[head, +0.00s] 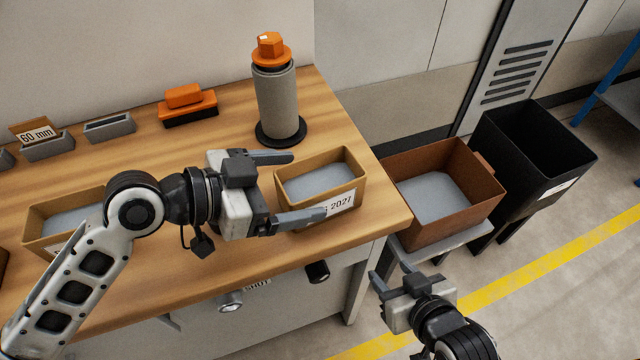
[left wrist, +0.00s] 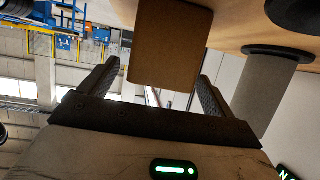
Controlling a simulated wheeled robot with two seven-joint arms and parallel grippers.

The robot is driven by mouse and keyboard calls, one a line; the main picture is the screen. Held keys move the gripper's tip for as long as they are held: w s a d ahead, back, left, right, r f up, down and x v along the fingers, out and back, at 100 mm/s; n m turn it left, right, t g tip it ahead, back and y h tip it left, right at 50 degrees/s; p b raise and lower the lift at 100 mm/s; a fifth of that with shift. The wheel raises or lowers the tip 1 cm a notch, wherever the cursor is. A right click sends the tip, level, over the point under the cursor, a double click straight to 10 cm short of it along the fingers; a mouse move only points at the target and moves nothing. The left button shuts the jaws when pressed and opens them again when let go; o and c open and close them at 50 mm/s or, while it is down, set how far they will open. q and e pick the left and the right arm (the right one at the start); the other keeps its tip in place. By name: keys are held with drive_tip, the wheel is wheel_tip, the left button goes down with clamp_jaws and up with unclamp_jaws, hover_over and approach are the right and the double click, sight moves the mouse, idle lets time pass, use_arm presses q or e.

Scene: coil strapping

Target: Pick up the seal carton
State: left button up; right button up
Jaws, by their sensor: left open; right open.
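A tan open-topped carton (head: 359,183) with a grey inside stands near the right end of the wooden bench. In the left wrist view the carton (left wrist: 168,45) shows between the open fingers; contact cannot be told. My right gripper (head: 392,283) is open and empty, low off the bench's front right.
Another tan carton (head: 35,222) is at left, partly behind my left arm. A grey cylinder (head: 277,105) with an orange top stands behind the carton. A brown bin (head: 450,225) and black bin (head: 545,170) are right of the bench (head: 225,130).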

use_arm(q)
drive_tip(key=shift+x, duration=1.15)
drive_tip(key=shift+w+d, duration=0.1)
drive_tip(key=shift+d, duration=0.05)
drive_tip(key=c, duration=1.3)
drive_tip(key=shift+c, duration=0.7)
drive_tip(key=shift+r, duration=0.2)
